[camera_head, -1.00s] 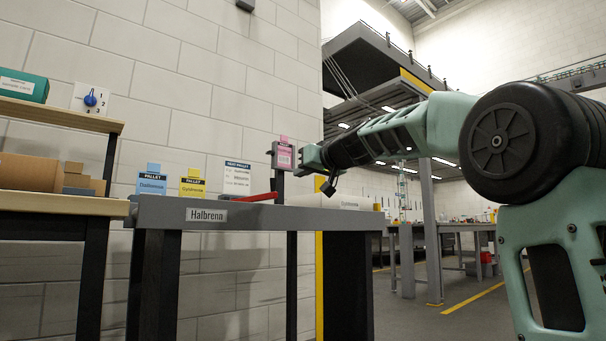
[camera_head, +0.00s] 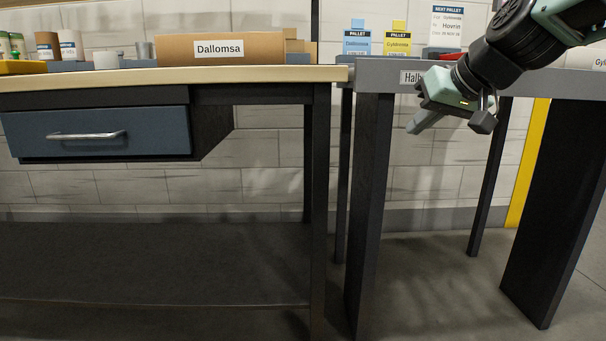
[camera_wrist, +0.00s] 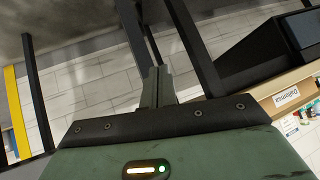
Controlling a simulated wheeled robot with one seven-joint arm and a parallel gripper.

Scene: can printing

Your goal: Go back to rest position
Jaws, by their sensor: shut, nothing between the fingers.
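My gripper (camera_head: 424,119) hangs at the upper right of the head view, in front of the grey Halbrena table (camera_head: 373,95). Its fingers point down and to the left. In the wrist view the two fingers (camera_wrist: 157,84) are together with nothing between them. Table legs, floor and the wall show beyond them.
A wooden-topped workbench (camera_head: 270,75) with a blue drawer (camera_head: 97,131) stands left of the grey table. It bears a Dallomsa box (camera_head: 221,47) and several cans. Blue and yellow pallet cards (camera_head: 398,42) stand behind the grey table. The floor under the workbench is clear.

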